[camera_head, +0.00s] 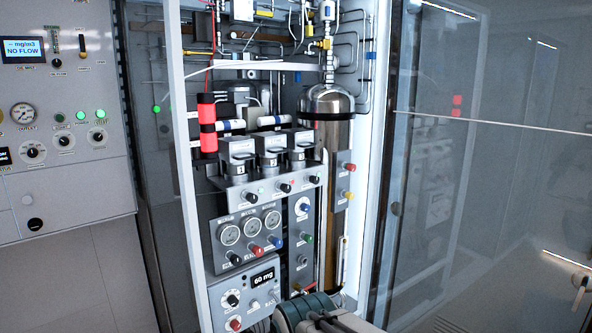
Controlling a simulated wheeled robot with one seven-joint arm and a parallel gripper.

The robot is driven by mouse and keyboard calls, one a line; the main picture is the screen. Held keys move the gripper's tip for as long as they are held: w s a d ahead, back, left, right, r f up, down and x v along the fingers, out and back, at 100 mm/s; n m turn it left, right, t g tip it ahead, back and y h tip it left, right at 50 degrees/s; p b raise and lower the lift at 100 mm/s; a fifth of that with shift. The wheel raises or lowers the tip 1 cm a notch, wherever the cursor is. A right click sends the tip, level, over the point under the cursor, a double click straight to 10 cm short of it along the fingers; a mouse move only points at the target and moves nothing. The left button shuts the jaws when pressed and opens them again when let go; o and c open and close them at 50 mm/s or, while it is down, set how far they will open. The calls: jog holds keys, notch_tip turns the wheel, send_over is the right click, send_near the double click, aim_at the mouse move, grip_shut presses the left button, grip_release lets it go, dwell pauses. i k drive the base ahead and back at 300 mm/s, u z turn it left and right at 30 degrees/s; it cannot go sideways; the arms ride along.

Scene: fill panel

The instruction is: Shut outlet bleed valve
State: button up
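Labels inside the open cabinet are too small to read, so I cannot tell which knob is the outlet bleed valve. The gauge panel (219,250) has several round gauges above a black knob (235,259), a red knob (257,250) and a blue knob (277,241). A narrow panel to its right has a blue knob (306,207) and a green knob (308,238). A strip further right carries a red knob (348,168) and a yellow knob (348,195). Part of my arm shows at the bottom edge; I cannot make out my gripper's fingers.
A left-hand panel (75,185) has a gauge (23,114) marked OUTLET and a NO FLOW display (23,50). A control box (262,302) reading 60 mg sits low in the cabinet. A steel cylinder (327,103) and thin pipes crowd it. A glass door (480,190) stands at right.

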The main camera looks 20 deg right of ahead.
aim_at(353, 168)
jog(key=z, duration=0.8)
jog(key=i, duration=0.85)
jog(key=z, duration=0.5)
jog(key=i, duration=0.85)
jog(key=u, duration=0.4)
